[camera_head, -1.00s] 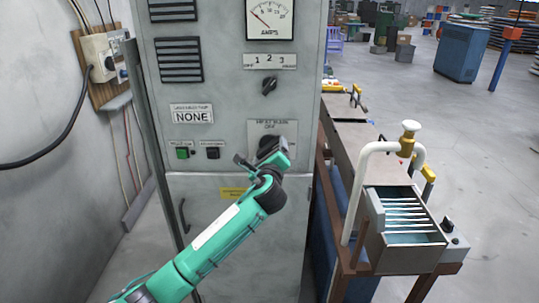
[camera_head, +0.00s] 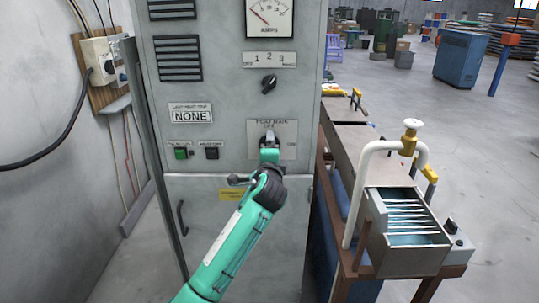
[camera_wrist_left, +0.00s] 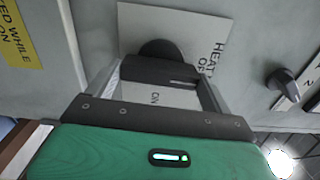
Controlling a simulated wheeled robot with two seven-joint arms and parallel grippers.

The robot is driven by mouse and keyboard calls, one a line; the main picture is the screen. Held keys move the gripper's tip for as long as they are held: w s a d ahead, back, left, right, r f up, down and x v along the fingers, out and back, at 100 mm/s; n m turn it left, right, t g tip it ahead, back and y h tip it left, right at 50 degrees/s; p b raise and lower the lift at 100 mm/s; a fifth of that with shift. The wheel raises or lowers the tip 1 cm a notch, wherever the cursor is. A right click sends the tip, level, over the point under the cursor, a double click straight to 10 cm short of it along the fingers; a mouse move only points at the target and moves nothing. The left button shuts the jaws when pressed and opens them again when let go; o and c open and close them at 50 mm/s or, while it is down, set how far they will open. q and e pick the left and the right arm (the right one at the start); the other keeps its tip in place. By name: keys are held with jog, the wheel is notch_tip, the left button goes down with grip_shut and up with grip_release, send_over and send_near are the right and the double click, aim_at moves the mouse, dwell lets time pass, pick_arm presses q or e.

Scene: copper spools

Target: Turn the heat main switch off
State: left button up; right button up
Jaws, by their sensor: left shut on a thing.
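The heat main switch (camera_head: 269,137) is a dark rotary knob on a light label plate on the grey cabinet front. The plate reads HEAT MAIN OFF above the knob and ON to its right. My left gripper (camera_head: 268,148) comes up from below and is shut on the knob, hiding much of it. The knob looks roughly upright, toward OFF, but its exact pointing is partly hidden. In the left wrist view, the dark round knob (camera_wrist_left: 158,49) shows at the fingertips of my left gripper (camera_wrist_left: 160,72). My right gripper is not in view.
Above are a 1-2-3 selector knob (camera_head: 269,84) and an amps meter (camera_head: 270,17). Green (camera_head: 181,153) and black (camera_head: 212,153) buttons sit to the left. A bench with a slotted metal box (camera_head: 408,262) and white pipe stands at right.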

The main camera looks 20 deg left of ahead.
pick_arm(q)
jog(key=shift+n, duration=0.4)
jog(key=o, duration=0.9)
jog(key=shift+c, duration=0.2)
jog(key=shift+s, duration=0.1)
jog(key=b+v, duration=0.3)
jog(key=v, duration=1)
jog(key=shift+s, duration=0.3)
